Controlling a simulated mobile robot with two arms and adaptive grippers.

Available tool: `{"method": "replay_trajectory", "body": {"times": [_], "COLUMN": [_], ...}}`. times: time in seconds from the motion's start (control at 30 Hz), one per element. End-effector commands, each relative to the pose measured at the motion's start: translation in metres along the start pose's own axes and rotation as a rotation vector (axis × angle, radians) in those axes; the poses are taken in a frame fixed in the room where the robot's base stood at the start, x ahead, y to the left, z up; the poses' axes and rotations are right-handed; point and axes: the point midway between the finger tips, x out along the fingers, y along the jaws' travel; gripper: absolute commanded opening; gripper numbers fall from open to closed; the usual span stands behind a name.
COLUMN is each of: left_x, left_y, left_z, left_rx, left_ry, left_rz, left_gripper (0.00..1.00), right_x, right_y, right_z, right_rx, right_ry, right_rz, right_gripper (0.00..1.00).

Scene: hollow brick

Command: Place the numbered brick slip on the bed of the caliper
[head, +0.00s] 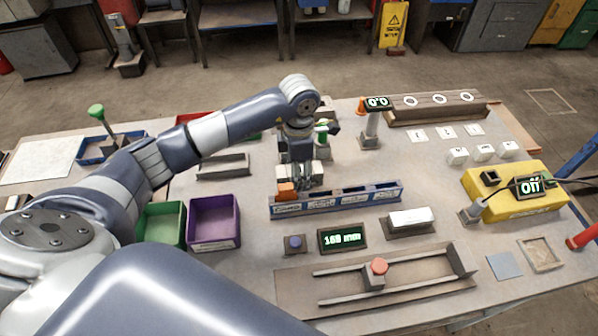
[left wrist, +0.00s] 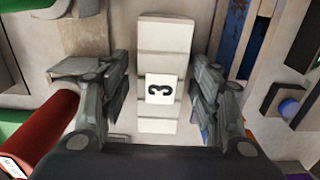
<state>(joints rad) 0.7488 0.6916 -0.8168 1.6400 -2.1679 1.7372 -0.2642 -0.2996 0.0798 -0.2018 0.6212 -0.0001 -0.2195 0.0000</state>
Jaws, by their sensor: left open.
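A long pale brick slip (left wrist: 165,40) with a black 3 on a white label shows in the left wrist view, between the two fingers of my left gripper (left wrist: 162,100). The fingers are open, one along each side of the slip; I cannot tell whether either touches it. In the head view my left gripper (head: 302,182) is low behind the blue divided rack and hides most of the slip. The caliper (head: 305,290) appears to be the flat bed at the front with two rails and a red-knobbed slider (head: 376,272). My right gripper is not in view.
The blue rack (head: 335,201) with an orange block (head: 286,191) stands close to the gripper. A green-lit mm display (head: 342,238), a blue button (head: 294,243) and a white bar on a stand (head: 410,217) lie between rack and bed. Purple (head: 214,244) and green bins stand left.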

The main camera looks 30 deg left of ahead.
Motion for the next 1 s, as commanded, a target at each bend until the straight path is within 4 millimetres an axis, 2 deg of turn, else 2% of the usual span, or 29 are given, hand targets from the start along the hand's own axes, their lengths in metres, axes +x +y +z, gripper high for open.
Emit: {"method": "replay_trajectory", "body": {"times": [0.27, 0.5, 0.83, 1.0], "left_x": [0.003, 0.003, -0.001, -0.025], "left_y": [0.000, 0.000, 0.001, 0.002], "left_z": [0.001, 0.001, 0.001, 0.002], "left_rx": [0.001, 0.001, 0.001, 0.001], "left_ry": [-0.002, -0.002, -0.003, -0.006], "left_rz": [0.000, 0.000, 0.002, 0.007], "left_gripper": [0.54, 0.01, 0.00, 0.00], "right_x": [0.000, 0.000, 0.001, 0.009], "right_y": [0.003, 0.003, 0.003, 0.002], "right_z": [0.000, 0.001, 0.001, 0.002], "right_rx": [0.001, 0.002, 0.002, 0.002], "right_ry": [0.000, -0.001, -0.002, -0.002], "right_rz": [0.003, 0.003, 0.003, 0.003], "right_gripper": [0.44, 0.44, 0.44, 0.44]}}
